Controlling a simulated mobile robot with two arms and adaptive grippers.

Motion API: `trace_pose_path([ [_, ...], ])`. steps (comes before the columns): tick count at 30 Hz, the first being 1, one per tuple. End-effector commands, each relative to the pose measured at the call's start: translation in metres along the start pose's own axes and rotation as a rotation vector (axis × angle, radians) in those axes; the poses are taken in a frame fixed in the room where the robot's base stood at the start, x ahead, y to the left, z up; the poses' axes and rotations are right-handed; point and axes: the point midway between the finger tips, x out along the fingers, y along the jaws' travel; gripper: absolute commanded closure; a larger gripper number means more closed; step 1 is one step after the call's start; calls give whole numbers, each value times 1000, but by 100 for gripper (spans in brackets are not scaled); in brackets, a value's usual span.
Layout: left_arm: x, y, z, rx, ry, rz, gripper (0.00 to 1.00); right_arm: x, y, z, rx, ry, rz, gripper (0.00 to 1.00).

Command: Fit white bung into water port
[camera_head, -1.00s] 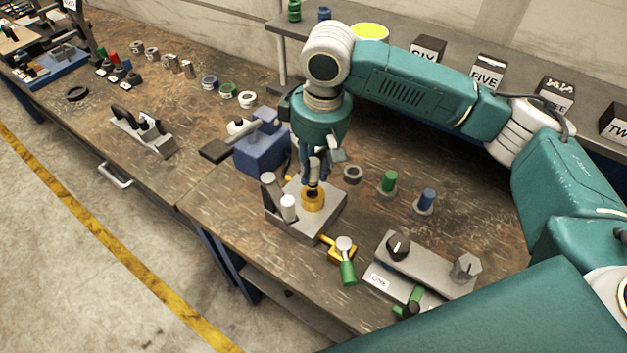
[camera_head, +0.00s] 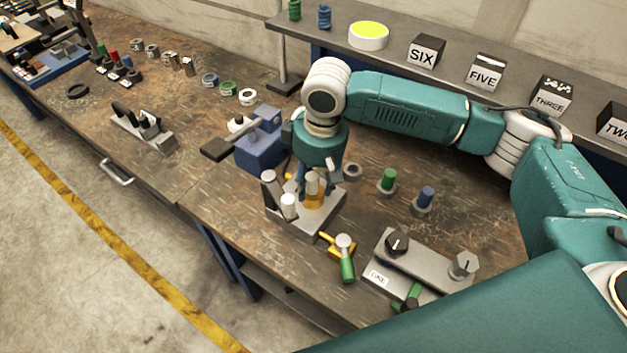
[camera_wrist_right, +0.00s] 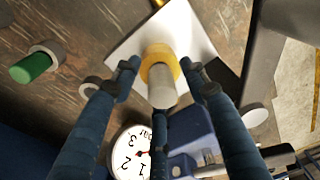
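The white bung (camera_head: 312,184) stands upright at the gold-coloured port (camera_head: 315,201) on the grey metal block (camera_head: 299,229). In the right wrist view, the pale bung (camera_wrist_right: 162,92) is lined up with the gold ring (camera_wrist_right: 160,62); how deep it sits I cannot tell. My right gripper (camera_head: 315,188) is low over the block, its fingers spread on either side of the bung. In the wrist view, gaps show between the two upper fingers and the bung, while the third finger (camera_wrist_right: 160,125) overlaps its lower edge. My left gripper is not in view.
A white-topped post (camera_head: 288,206) and a dark lever (camera_head: 269,186) stand left of the port. An empty grey ring (camera_head: 352,171), a green bung (camera_head: 388,180) and a blue bung (camera_head: 426,197) are to the right. A green-handled valve (camera_head: 346,262) is in front. A blue vise-like unit (camera_head: 260,148) stands behind left.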

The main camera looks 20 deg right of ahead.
Motion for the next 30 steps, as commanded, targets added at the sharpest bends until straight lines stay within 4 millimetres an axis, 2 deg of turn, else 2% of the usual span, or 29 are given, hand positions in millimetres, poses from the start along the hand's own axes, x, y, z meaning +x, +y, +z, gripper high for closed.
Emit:
trace_pose_path([
  [8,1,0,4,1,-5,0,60,-1,0,0,0,1,0,56],
  [11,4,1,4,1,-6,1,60,-8,0,-1,0,2,1,56],
  [14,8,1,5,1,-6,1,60,-24,0,-1,0,4,1,56],
  [24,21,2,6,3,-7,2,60,-95,0,-1,-1,4,0,56],
  [30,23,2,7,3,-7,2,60,-118,0,-1,1,1,0,56],
])
